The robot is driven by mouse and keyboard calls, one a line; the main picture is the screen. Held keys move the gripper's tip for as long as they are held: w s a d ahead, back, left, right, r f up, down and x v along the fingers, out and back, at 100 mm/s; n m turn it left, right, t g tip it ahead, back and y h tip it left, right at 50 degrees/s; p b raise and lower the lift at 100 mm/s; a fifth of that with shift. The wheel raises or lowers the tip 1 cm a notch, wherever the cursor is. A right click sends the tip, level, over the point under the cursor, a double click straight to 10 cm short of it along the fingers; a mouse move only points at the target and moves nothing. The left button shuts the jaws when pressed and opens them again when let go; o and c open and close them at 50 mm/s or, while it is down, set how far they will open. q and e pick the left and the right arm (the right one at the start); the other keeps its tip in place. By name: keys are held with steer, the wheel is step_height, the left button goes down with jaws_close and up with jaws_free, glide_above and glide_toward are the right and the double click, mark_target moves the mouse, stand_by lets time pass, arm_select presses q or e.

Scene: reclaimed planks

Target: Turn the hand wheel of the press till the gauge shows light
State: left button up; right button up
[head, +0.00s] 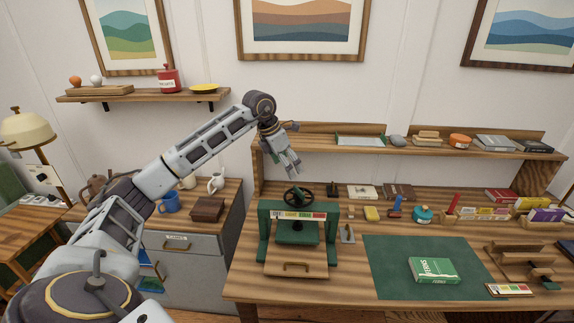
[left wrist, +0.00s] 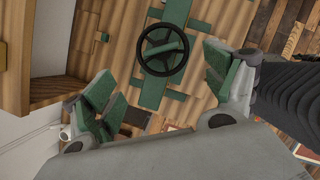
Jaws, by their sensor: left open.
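The green press (head: 263,235) stands on the left part of the wooden bench. The gauge strip (head: 299,216) on the front has coloured sections with lettering; I cannot tell which one is marked. My left gripper (head: 289,170) is just above the wheel, pointing down and apart from it. In the left wrist view the open, empty green-padded fingers (left wrist: 165,89) lie on either side of the wheel (left wrist: 163,52), which shows beyond them. My right gripper is not in view.
The raised back shelf (head: 330,145) is behind my left gripper.

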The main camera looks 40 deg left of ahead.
arm_select(q)
steer(key=shift+s+a+r, duration=0.15)
steer(key=shift+s+r, duration=0.3)
steer(key=shift+r, duration=0.1)
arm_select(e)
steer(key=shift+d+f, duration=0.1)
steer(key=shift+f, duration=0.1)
arm_select(q)
steer(key=shift+f, duration=0.1)
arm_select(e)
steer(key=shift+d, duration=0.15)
arm_select(q)
glide_toward(298, 190)
steer(key=x, duration=0.4)
steer(key=shift+w+f+p, duration=0.2)
steer(key=shift+f+p, duration=0.1)
steer(key=shift+p, duration=0.05)
steer(key=x, duration=0.3)
steer(key=shift+p+x, duration=0.3)
steer(key=shift+x, duration=0.6)
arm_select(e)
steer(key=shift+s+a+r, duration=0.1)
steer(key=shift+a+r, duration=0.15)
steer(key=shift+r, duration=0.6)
